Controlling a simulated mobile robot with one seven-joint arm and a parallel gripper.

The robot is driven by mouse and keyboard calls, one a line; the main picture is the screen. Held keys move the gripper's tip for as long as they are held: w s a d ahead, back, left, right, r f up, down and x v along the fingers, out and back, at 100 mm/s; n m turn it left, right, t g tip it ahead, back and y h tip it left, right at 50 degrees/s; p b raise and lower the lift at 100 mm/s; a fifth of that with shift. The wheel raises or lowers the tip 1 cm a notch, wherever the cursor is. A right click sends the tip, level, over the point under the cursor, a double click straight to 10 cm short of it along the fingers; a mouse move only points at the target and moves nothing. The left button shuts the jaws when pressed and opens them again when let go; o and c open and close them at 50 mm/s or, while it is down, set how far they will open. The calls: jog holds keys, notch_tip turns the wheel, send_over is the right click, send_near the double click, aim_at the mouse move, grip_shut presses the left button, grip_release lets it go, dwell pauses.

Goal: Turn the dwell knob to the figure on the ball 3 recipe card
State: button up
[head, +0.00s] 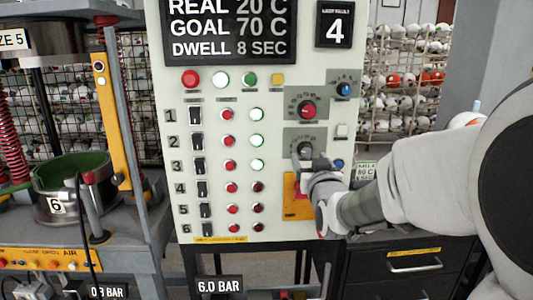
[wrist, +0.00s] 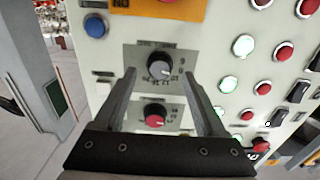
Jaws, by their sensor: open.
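Two dials sit on the white control panel (head: 215,130): a red knob (head: 307,109) above and a dark grey knob (head: 305,149) below. I cannot read which is labelled dwell. The dark screen (head: 230,35) reads DWELL 8 SEC. My gripper (head: 307,163) is at the lower dial in the head view and partly covers it. In the wrist view my gripper (wrist: 172,78) is open, its fingers on either side of the grey knob (wrist: 153,63), with the red knob (wrist: 155,115) nearer the palm. Contact cannot be told. A small card (head: 365,172) is partly hidden by my arm; its ball number is unclear.
Rows of black switches (head: 203,188) and round lamps (head: 257,139) fill the panel's left. A blue button (wrist: 95,26) and a yellow plate (head: 295,208) are close to the dials. A press with a pot (head: 55,207) stands left; dark drawers (head: 412,270) are lower right.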

aim_at(305, 150)
jog(key=shift+w, duration=1.5)
grip_shut()
